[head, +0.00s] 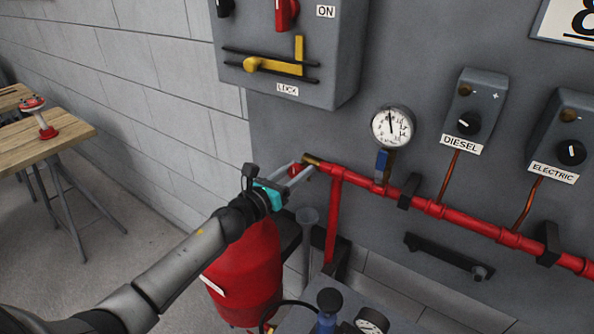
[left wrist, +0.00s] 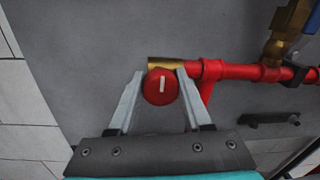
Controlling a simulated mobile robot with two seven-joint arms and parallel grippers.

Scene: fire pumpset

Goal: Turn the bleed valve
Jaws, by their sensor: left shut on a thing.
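The bleed valve is a round red knob (left wrist: 160,87) with a white bar mark, at the left end of the red pipe (left wrist: 232,70). The bar stands nearly upright in the left wrist view. A brass end piece (left wrist: 164,63) shows behind the knob. My left gripper (left wrist: 161,80) is shut on the knob, one grey finger on each side. In the head view my left gripper (head: 299,170) reaches the pipe's end from the lower left, and the knob is mostly hidden by the fingers. My right gripper is in neither view.
A pressure gauge (head: 392,127) with a blue-handled valve (head: 382,160) stands on the pipe to the right. A grey control box (head: 340,50) hangs above. A red tank (head: 245,275) stands below my left arm. A wooden table (head: 70,135) is at far left.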

